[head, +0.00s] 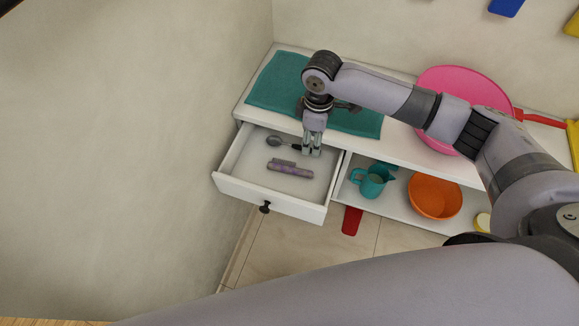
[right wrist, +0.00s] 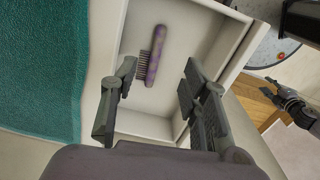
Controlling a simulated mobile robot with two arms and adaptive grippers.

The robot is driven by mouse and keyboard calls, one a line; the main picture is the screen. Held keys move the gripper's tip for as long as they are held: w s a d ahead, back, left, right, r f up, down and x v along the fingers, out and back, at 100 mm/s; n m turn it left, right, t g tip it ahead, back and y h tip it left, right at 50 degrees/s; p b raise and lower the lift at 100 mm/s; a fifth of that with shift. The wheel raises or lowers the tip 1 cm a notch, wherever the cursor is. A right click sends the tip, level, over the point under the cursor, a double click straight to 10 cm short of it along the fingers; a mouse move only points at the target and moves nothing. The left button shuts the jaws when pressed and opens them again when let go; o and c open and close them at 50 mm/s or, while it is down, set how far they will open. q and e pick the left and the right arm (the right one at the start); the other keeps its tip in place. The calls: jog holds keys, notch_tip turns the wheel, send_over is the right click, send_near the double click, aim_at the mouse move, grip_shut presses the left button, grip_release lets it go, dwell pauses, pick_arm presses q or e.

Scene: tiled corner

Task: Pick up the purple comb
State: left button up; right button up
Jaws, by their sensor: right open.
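The purple comb (head: 289,169) lies in the open white drawer (head: 262,198), in front of a dark spoon (head: 277,142). In the right wrist view the comb (right wrist: 155,55) lies on the drawer bottom, its teeth towards the left, ahead of the space between my fingers. My right gripper (head: 312,151) is over the back of the drawer, behind and to the right of the comb. Its fingers (right wrist: 158,100) are apart with nothing between them. My left gripper is not seen in the head view.
A teal towel (head: 275,84) and a pink bowl (head: 462,84) are on the white shelf top. A teal jug (head: 371,181) and an orange bowl (head: 434,197) stand in the open compartment right of the drawer. A red object (head: 352,220) is on the floor. The drawer walls surround the comb.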

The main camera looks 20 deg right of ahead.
send_over(308, 172)
jog(key=f, duration=0.8)
jog(key=f+p, duration=0.1)
jog(key=f, duration=0.3)
jog(key=shift+d, duration=0.3)
jog(key=f, duration=0.4)
jog(key=shift+a, duration=0.35)
jog(key=shift+f, duration=0.6)
jog(key=shift+c, duration=0.4)
grip_shut()
